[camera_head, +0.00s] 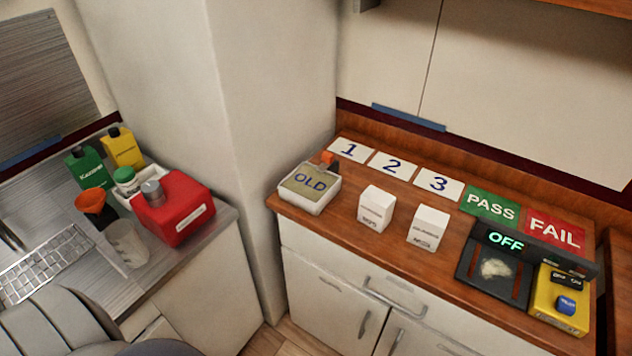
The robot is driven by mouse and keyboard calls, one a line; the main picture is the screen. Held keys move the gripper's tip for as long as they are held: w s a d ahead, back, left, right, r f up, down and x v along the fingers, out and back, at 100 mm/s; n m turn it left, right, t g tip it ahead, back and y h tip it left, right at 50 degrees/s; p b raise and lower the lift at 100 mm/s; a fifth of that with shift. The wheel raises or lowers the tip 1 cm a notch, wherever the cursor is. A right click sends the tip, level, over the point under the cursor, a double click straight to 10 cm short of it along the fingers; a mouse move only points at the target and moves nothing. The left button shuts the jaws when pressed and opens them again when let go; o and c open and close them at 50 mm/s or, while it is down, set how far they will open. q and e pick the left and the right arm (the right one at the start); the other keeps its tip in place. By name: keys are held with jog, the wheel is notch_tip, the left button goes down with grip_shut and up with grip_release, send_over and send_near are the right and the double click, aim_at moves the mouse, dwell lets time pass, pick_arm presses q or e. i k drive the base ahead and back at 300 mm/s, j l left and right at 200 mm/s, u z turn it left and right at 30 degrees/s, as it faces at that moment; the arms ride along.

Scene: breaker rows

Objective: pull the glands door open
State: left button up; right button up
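The white cabinet under the wooden counter has a left door (318,312) with a small label and an upright metal handle (365,323). To its right is another door front (425,345) with a handle (396,341) and a small label at the bottom edge of the picture. Both fronts look shut. The labels are too small to read, so I cannot tell which door is the glands door. A wider bar handle (393,297) sits higher, below the counter edge. The lower parts of the doors are cut off. Neither gripper is in view.
The counter (345,232) holds an OLD tray (308,188), two white boxes (376,208) (428,228), number cards, PASS and FAIL mats, a black OFF device (492,270) and a yellow box (558,300). A red can (180,210) stands on the left bench. Little floor (280,340) shows.

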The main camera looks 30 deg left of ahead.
aim_at(326, 319)
jog(key=u, duration=0.8)
